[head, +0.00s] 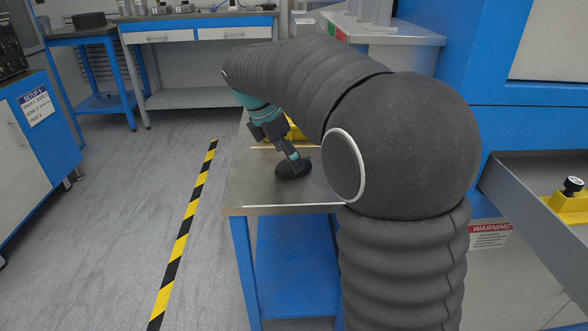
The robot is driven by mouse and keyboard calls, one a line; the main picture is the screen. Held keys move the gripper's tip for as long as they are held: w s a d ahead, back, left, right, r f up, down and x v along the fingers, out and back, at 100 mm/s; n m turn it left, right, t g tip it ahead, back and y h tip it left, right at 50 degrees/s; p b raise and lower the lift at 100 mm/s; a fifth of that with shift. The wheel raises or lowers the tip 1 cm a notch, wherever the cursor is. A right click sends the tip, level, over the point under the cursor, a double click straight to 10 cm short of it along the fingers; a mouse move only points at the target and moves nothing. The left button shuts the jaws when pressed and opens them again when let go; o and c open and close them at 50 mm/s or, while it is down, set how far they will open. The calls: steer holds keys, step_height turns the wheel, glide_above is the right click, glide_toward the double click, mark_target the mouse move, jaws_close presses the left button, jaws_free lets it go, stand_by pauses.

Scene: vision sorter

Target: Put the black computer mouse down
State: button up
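The black computer mouse (285,173) is a dark oval low over the grey metal tabletop (258,188), left of my arm's large dark joint. I cannot tell whether it rests on the top or is just above it. My gripper (296,161), dark with teal parts, points down and its fingertips reach the mouse. The fingers overlap in this side view, so I cannot see whether they are closed on it. My arm hides the right part of the tabletop.
A yellow object (294,132) stands on the tabletop behind my gripper. White lines mark the surface. An open grey drawer (535,215) with a yellow part (570,207) is at the right. A yellow-black floor stripe (184,232) runs left of the table.

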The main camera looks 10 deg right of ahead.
steer(key=shift+x, duration=1.15)
steer(key=c, duration=1.4)
